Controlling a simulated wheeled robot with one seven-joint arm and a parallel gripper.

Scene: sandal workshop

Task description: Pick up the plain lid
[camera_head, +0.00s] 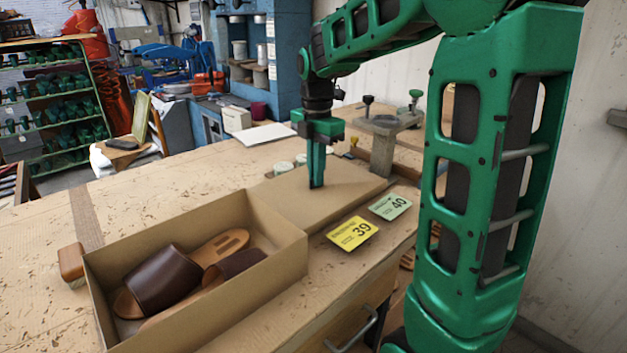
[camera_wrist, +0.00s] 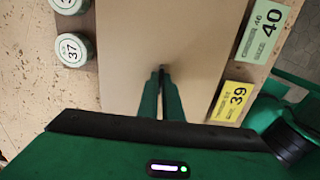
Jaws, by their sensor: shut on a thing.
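The plain lid (camera_head: 346,193) is a flat brown cardboard panel with no marking. It lies level beside the open box, at its right end. It also fills the middle of the wrist view (camera_wrist: 205,50). My gripper (camera_head: 316,185) points straight down at the lid's middle, its green fingers close together and shut on the lid. In the wrist view the fingertips (camera_wrist: 162,72) meet at the lid's surface; the exact part they grip is hidden. I cannot tell whether the lid touches the table.
An open cardboard box (camera_head: 190,247) holds brown sandals. A yellow 39 card (camera_head: 352,233) and a green 40 card (camera_head: 390,206) lie at the lid's front side. Round numbered pots (camera_wrist: 72,50) stand behind the lid. A brush (camera_head: 72,262) lies left of the box. A metal stand (camera_head: 384,145) is behind.

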